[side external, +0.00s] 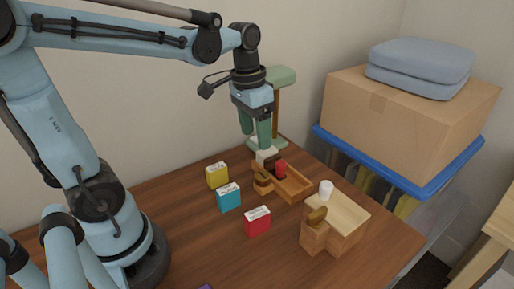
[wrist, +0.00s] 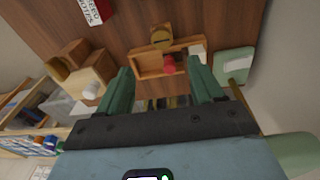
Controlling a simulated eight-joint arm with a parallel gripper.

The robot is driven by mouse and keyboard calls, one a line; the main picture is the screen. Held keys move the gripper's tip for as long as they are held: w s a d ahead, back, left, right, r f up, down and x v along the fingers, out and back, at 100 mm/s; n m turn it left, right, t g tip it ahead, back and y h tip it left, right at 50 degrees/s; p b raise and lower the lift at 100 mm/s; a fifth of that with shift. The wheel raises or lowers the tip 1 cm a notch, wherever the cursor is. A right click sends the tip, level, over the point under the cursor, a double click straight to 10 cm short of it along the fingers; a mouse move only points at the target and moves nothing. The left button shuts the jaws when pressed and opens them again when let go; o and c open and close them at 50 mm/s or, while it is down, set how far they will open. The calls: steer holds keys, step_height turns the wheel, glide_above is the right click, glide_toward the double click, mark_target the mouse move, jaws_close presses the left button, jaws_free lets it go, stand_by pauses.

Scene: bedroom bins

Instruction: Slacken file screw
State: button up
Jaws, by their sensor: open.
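An open wooden tray (side external: 293,186) stands on the table, with a red upright piece (side external: 281,169) inside and a brown rounded knob (side external: 263,180) at its front end. In the wrist view the tray (wrist: 148,65), red piece (wrist: 168,64) and brown knob (wrist: 160,35) lie ahead of my fingers. A pale block (side external: 266,156) is at the tray's far end. My gripper (side external: 256,138) is open and empty above that end, fingers pointing down; in the wrist view its green fingers (wrist: 159,72) are spread apart. I cannot tell which part is the file screw.
A wooden box (side external: 351,219) with a white knob (side external: 326,189) stands right of the tray. Yellow (side external: 217,175), blue (side external: 229,198) and red (side external: 257,222) labelled boxes stand left and in front. A green lamp (side external: 281,76) is close behind my gripper. The front-left table is mostly clear.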

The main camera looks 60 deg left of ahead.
mark_target(261, 176)
steer(key=shift+n+g+y, duration=0.4)
steer(key=shift+n+g, duration=0.1)
steer(key=shift+n, duration=0.3)
steer(key=f, duration=0.4)
steer(key=w+f, duration=0.1)
steer(key=f, duration=0.7)
steer(key=shift+w+d, duration=0.2)
steer(key=shift+d, duration=0.15)
steer(key=shift+m, duration=1.5)
step_height(261, 176, up, 12)
steer(key=s+d+r+n, duration=0.2)
steer(key=s+d+r, duration=0.5)
steer(key=s+d, duration=0.1)
steer(key=shift+d+r, duration=0.35)
steer(key=shift+d, duration=0.5)
